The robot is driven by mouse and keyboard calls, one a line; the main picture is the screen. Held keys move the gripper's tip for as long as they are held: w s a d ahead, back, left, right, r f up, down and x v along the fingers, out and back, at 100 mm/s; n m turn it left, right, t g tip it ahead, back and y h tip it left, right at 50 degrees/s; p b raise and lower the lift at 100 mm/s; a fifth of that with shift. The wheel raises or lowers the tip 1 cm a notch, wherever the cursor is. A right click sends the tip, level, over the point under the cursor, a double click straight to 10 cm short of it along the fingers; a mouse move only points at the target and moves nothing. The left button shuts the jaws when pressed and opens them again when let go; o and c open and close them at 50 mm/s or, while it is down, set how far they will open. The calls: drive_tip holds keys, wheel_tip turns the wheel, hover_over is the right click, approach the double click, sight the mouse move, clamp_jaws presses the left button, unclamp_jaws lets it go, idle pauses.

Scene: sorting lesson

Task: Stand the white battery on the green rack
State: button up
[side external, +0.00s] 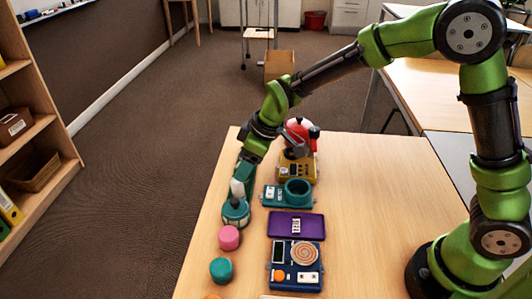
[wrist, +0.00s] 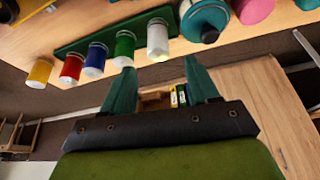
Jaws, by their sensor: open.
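The white battery (wrist: 157,40) appears upright at the right end of the green rack (wrist: 73,46) in the wrist view. Its near end lies around the gap between my fingertips. My gripper (wrist: 158,63) is open, with one finger on each side of that gap and nothing clamped. In the side view my gripper (side external: 243,174) points down just above a white piece (side external: 237,188), likely the same battery. The rack is hidden behind my arm there. The exact contact under the battery cannot be seen.
Yellow (wrist: 39,73), red (wrist: 71,68), blue (wrist: 95,58) and green (wrist: 124,46) batteries line up left of the white one. A teal jar (side external: 236,214), pink piece (side external: 229,238) and teal piece (side external: 221,270) stand nearby. A purple tray (side external: 283,226) and devices lie to the right.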

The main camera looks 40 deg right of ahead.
drive_tip(key=s+d+r+m+t, duration=0.1)
drive_tip(key=s+d+r+m, duration=0.3)
drive_tip(key=r, duration=0.3)
drive_tip(key=s+d+r+m, duration=0.1)
drive_tip(key=s+d+r, duration=0.3)
drive_tip(key=s+r, duration=0.3)
drive_tip(key=s+d+m+t, duration=0.2)
drive_tip(key=s+d+m, duration=0.2)
drive_tip(key=s, duration=0.7)
drive_tip(key=shift+s+d+r+m+h, duration=0.15)
drive_tip(key=shift+d+r+m+h, duration=0.2)
drive_tip(key=shift+m, duration=0.85)
